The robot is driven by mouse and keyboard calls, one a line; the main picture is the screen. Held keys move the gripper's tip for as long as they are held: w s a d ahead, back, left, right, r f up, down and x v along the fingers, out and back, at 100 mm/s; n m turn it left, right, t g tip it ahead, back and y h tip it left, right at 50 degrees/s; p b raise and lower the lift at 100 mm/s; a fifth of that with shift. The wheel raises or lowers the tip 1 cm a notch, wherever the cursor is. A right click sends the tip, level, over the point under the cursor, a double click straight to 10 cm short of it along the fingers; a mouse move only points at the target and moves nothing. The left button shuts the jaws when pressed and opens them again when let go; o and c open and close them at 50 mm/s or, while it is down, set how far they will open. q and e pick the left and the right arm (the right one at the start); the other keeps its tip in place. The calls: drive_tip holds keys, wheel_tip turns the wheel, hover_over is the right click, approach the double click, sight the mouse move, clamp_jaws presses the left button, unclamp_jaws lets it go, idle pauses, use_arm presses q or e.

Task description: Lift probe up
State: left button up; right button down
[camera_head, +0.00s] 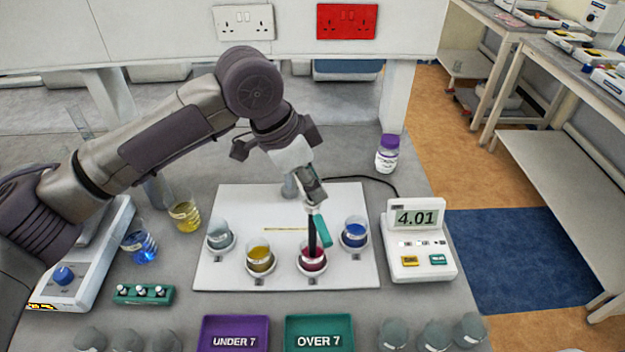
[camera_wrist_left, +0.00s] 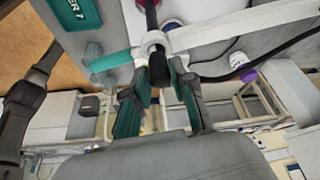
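The probe (camera_head: 312,236) is a dark stick standing nearly upright with its lower end in the beaker of dark red liquid (camera_head: 312,259). In the left wrist view the probe's black top (camera_wrist_left: 160,68) shows with a white ring-shaped holder (camera_wrist_left: 152,40) around it. My left gripper (camera_head: 318,212) is above the red beaker at the probe. Its teal-padded fingers stand apart on either side of the probe top in the left wrist view (camera_wrist_left: 160,85). They look open, with no clear contact on the probe. My right gripper is not in view.
Beakers of clear (camera_head: 219,236), yellow (camera_head: 261,258) and blue (camera_head: 355,233) liquid stand on the white board (camera_head: 220,273). A meter (camera_head: 417,240) reading 4.01 is to the right. UNDER 7 (camera_head: 233,335) and OVER 7 (camera_head: 319,335) trays lie in front. A purple-capped bottle (camera_head: 387,155) stands behind.

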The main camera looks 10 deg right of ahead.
use_arm(q)
drive_tip(key=shift+c, duration=1.2)
clamp_jaws()
wheel_tip(320, 180, up, 8)
drive_tip(key=p, duration=0.8)
drive_tip(key=shift+w, duration=0.15)
drive_tip(key=shift+d+r, duration=0.1)
